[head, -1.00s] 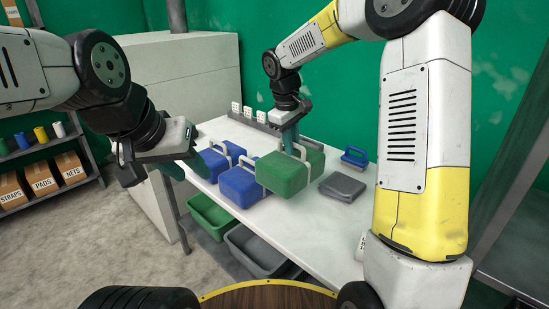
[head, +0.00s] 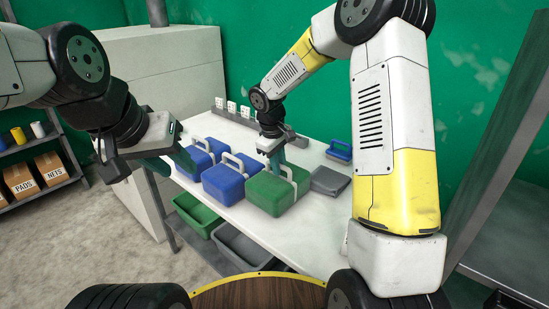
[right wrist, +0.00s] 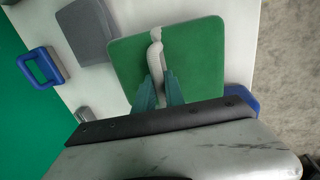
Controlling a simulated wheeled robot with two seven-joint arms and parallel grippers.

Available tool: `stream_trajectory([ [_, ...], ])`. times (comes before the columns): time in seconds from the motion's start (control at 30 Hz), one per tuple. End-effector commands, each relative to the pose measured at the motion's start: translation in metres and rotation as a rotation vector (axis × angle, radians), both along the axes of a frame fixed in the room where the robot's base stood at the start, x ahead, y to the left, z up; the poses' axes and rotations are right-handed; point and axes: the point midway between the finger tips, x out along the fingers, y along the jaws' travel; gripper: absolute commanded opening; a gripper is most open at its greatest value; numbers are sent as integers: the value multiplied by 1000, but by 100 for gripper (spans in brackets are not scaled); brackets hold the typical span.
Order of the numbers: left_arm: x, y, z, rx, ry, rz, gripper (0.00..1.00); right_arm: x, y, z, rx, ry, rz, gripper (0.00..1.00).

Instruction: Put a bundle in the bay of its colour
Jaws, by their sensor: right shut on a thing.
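A green bundle (head: 268,197) with a pale handle is at the near right of the row on the white table. My right gripper (head: 273,165) points down and is shut on its handle. The right wrist view shows the teal fingers (right wrist: 159,92) at the handle on the green bundle's top (right wrist: 200,55). I cannot tell whether its underside touches the table. Two blue bundles with pale handles, a nearer one (head: 222,188) and a farther one (head: 193,165), stand to its left. My left gripper (head: 168,163) is open and empty, left of the blue bundles.
A grey folded item (head: 330,181) and a small blue handled item (head: 339,150) lie right of the bundles. A grey rail with white plates (head: 231,107) stands at the back. A green bin (head: 190,220) and a grey bin (head: 238,250) sit below the table.

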Motion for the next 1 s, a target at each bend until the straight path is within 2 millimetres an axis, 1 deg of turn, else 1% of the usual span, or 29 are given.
stream_trajectory([
  [0.27, 0, 0, 0, 0, 0, 0, 36, 1, 0, 0, 1, -2, -1, 0],
  [0.3, 0, 0, 0, 0, 0, 0, 36, 0, 0, -1, 1, -1, -1, 18],
  [0.4, 0, 0, 0, 0, 0, 0, 36, 0, 0, -1, 1, -1, -1, 36],
  [0.67, 0, 0, 0, 0, 0, 0, 36, 0, 0, -1, 1, -1, -1, 36],
  [0.77, 0, 0, 0, 0, 0, 0, 36, 0, 0, 2, 1, -2, -2, 36],
  [0.87, 0, 0, 0, 0, 0, 0, 36, 0, 2, 13, 2, -5, -2, 36],
  [0.97, 0, 0, 0, 0, 0, 0, 36, -3, 5, 31, 2, -7, -1, 36],
  [1.0, 0, 0, 0, 0, 0, 0, 36, -4, 6, 40, 2, -7, -2, 36],
])
